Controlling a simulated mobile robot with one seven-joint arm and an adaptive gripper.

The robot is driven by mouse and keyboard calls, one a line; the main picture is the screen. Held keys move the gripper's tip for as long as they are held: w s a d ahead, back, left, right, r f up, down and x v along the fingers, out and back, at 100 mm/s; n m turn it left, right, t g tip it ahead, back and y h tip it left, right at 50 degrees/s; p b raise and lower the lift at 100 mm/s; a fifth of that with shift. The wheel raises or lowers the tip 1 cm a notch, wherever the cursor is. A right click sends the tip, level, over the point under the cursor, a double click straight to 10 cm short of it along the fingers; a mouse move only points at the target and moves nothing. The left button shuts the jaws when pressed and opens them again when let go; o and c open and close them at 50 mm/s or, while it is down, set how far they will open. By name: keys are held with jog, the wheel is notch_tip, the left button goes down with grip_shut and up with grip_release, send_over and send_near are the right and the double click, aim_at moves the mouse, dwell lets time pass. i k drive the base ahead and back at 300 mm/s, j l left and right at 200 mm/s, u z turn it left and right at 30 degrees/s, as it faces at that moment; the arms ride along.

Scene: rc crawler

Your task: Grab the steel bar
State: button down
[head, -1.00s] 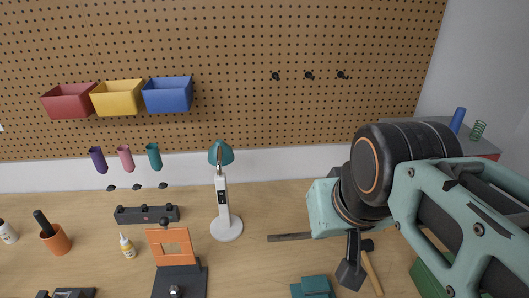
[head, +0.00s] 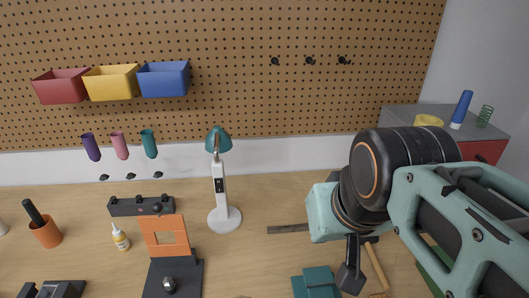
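The steel bar (head: 288,229) looks like a flat, dark grey strip lying on the wooden workbench, right of the lamp. Its right end runs behind my arm and is hidden. My gripper (head: 350,280) points down over the bench, to the right of and nearer than the visible part of the bar. It appears apart from the bar. Its fingers show as a small dark shape, and I cannot tell whether they are open or shut.
A white lamp with a teal shade (head: 220,185) stands left of the bar. A hammer (head: 375,265) lies just right of my gripper, and a teal object (head: 316,282) lies left of it. Bench between lamp and teal object is mostly clear.

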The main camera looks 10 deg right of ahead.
aim_at(299, 226)
jog(key=k, duration=1)
